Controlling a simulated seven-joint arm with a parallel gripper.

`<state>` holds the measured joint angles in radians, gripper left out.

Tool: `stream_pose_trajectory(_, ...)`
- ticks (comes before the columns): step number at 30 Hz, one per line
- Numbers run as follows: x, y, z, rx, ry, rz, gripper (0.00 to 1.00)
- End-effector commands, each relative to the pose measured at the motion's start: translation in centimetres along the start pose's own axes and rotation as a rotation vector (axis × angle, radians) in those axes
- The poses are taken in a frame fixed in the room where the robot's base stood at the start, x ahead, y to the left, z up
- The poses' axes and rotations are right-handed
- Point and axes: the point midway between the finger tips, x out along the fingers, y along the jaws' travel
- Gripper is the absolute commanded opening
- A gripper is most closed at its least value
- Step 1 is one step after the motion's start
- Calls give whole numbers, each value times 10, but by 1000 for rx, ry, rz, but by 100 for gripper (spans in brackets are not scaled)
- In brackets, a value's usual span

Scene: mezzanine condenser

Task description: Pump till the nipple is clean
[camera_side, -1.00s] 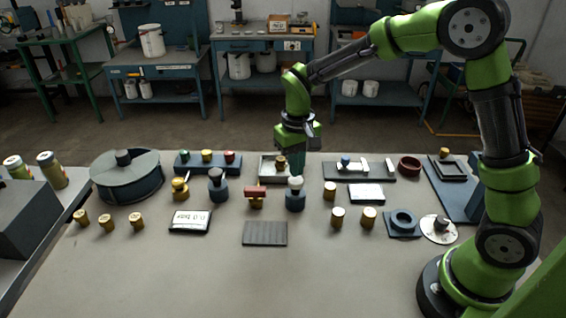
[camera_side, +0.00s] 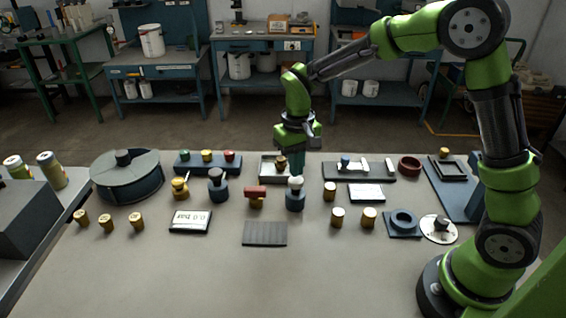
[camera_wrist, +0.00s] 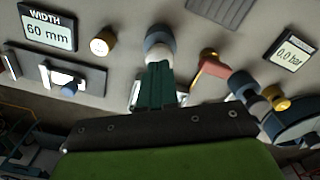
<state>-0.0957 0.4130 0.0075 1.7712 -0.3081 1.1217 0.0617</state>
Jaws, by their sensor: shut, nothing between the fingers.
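My gripper (camera_side: 297,174) is shut and empty, pointing down with its green fingers just above a dark blue cylinder (camera_side: 295,202) with a white knob (camera_side: 296,183). In the wrist view, the fingertips (camera_wrist: 159,66) overlap the edge of the white knob (camera_wrist: 160,52); I cannot tell whether they touch it. A gauge display (camera_side: 190,221) lies front left and reads 0.0 bar in the wrist view (camera_wrist: 290,52). A brass fitting (camera_side: 281,162) in a pale tray (camera_side: 265,172) stands behind, partly hidden by my gripper; I cannot tell which part is the nipple.
A red-handled brass valve (camera_side: 256,195) and a dark-knobbed blue post (camera_side: 218,187) stand to the left. Brass cylinders (camera_side: 338,217) and a display reading WIDTH 60 mm (camera_wrist: 50,30) are to the right.

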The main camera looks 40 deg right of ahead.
Motion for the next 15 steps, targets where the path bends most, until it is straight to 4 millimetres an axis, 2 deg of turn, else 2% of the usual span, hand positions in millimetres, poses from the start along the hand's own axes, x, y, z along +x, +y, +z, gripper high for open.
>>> stream_pose_trajectory(15,3,0,0,0,-1,0,0)
